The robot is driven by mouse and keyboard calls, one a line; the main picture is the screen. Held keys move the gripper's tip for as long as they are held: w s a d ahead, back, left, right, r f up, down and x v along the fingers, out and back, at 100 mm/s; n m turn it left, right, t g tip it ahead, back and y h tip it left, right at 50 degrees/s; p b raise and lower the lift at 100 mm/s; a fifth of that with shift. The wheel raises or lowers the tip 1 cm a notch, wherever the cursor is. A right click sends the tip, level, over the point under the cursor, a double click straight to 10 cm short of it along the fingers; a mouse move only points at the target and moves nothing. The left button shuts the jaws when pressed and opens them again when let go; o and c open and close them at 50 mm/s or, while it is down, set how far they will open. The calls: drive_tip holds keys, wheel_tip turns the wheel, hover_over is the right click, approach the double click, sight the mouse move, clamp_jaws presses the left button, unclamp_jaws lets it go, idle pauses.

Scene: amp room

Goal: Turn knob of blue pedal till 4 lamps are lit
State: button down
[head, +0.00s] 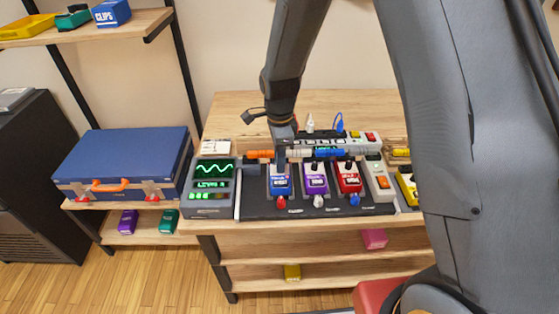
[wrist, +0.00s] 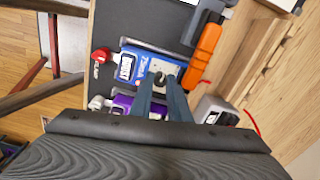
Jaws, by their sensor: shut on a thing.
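The blue pedal (head: 281,187) stands at the left end of the dark pedalboard (head: 262,210) in the head view. In the wrist view the blue pedal (wrist: 137,66) lies sideways, with a white label on it. My gripper (head: 281,163) reaches down onto its back part and hides the knob in the head view. In the wrist view my gripper (wrist: 160,84) has its two fingers on either side of the dark knob (wrist: 159,77), shut on it. The grey meter unit (head: 210,212) left of the board shows a green wave and a row of lit green lamps (head: 206,196); their number is too small to tell.
A purple pedal (head: 316,181) and a red pedal (head: 349,179) stand close to the right of the blue one. Orange and blue cable pieces lie behind the pedals, near my gripper. A blue case (head: 125,160) sits on the left shelf.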

drive_tip(key=c, duration=1.7)
unclamp_jaws()
drive_tip(key=shift+o, duration=0.2)
drive_tip(key=shift+w, duration=0.1)
